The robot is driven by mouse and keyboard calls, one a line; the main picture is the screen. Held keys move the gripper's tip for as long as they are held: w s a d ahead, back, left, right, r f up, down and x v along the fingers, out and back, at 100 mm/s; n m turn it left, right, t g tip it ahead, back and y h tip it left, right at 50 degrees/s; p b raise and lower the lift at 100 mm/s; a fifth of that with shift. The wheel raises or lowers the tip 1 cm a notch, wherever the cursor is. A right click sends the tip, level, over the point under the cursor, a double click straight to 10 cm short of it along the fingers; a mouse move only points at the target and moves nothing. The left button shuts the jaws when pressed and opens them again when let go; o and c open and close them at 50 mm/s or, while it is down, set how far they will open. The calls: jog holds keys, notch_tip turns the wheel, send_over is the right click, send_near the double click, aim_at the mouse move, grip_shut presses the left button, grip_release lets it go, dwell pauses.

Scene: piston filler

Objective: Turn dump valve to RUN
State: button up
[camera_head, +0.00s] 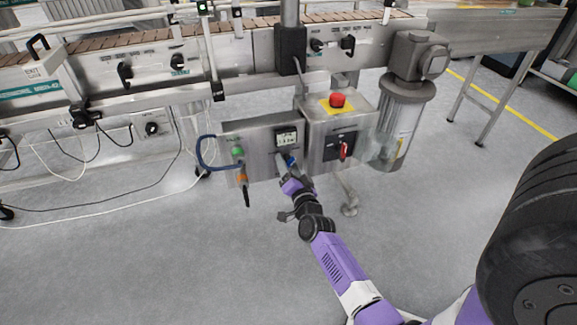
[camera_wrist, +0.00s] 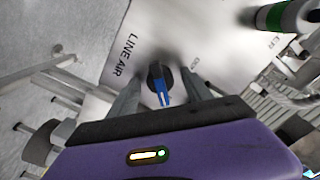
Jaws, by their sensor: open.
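A blue-handled rotary valve (camera_wrist: 160,87) with a dark round base sits on a metal panel marked LINE AIR in the wrist view. In the head view its blue part (camera_head: 290,160) shows on the front of the control box, below a small display. No DUMP or RUN lettering is readable. My gripper (camera_wrist: 162,80) is open, its two fingers on either side of the blue handle. I cannot tell whether they touch it. In the head view my gripper (camera_head: 284,167) is close to the box front and partly hidden by my wrist.
A conveyor (camera_head: 130,40) runs behind. The floor in front is clear.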

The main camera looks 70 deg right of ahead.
jog(key=p+v, duration=0.3)
jog(key=v, duration=0.4)
jog(key=shift+s+a, duration=0.25)
jog(key=shift+s, duration=0.05)
dwell(0.3)
jog(key=s+a+r+n+t+y, duration=0.1)
jog(key=a+r+n+t+y, duration=0.1)
jog(key=a+r+n, duration=0.3)
jog(key=s+a+r+n+t+y, duration=0.1)
jog(key=a+n+y, duration=0.1)
jog(key=a, duration=0.5)
jog(key=s+a+r+n+t+y, duration=0.1)
jog(key=a+r+n+t+y, duration=0.1)
jog(key=a+r+n, duration=0.3)
jog(key=s+a+r+n+g+y, duration=0.1)
jog(key=s+a+r+n+y, duration=0.2)
jog(key=s+a, duration=0.55)
jog(key=s+a+r+n+g+y, duration=0.15)
jog(key=s+a+n+y, duration=0.35)
jog(key=a, duration=0.6)
notch_tip(320, 180, up, 24)
jog(key=s+m+p, duration=0.1)
jog(key=p, duration=2.3)
jog(key=shift+a+t, duration=0.25)
jog(key=shift+t, duration=0.1)
